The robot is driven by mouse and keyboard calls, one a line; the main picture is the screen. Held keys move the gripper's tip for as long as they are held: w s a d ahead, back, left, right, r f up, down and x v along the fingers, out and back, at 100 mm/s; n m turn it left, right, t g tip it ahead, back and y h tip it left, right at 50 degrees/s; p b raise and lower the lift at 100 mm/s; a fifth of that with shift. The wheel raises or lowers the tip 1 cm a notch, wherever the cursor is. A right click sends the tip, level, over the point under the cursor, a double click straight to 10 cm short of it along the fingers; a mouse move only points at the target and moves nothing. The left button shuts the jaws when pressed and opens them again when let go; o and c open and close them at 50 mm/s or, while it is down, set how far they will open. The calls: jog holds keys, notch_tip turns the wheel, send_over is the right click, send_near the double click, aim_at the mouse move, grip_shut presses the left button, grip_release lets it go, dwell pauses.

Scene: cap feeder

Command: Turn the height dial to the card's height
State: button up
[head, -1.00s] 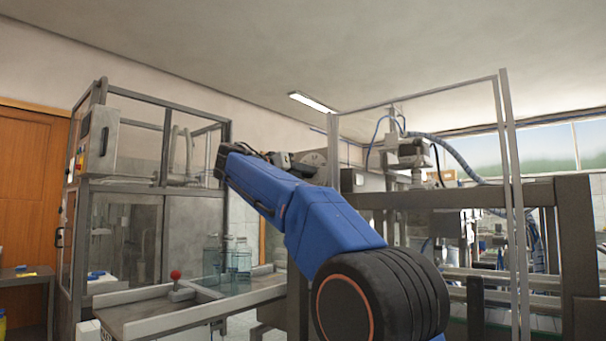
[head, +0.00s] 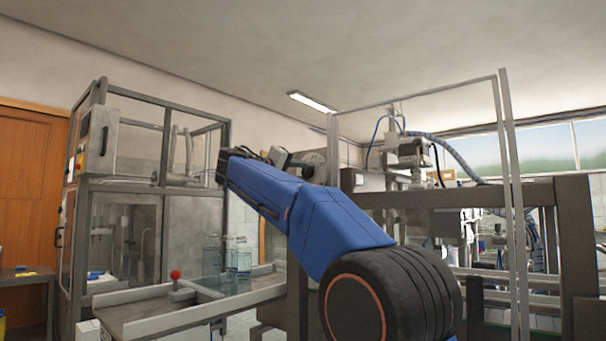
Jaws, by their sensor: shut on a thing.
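The height dial (head: 314,158) appears to be the small pale grey disc with marks near its rim, on the machine just beyond the end of my blue arm. My gripper (head: 285,158) is at the disc's left side in the picture, shut on what looks like the dial's handle. The fingertips are small and partly hidden by my wrist, so the exact contact is unclear. The dial's reading is too small to make out. I cannot make out the card or its height in this view.
A conveyor (head: 190,309) with a red-knobbed lever (head: 175,275) and clear bottles (head: 238,262) lies at lower left. A glass-walled machine cabinet (head: 125,230) stands behind it. A grey machine frame (head: 575,230) with a clear guard is close on the right.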

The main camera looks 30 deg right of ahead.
dwell(0.3)
jog(key=o, duration=1)
jog(key=shift+a, duration=0.15)
jog(key=v, duration=1.7)
jog(key=shift+s+a, duration=0.1)
jog(key=shift+a, duration=0.05)
jog(key=shift+f+n, duration=0.15)
jog(key=shift+n, duration=0.15)
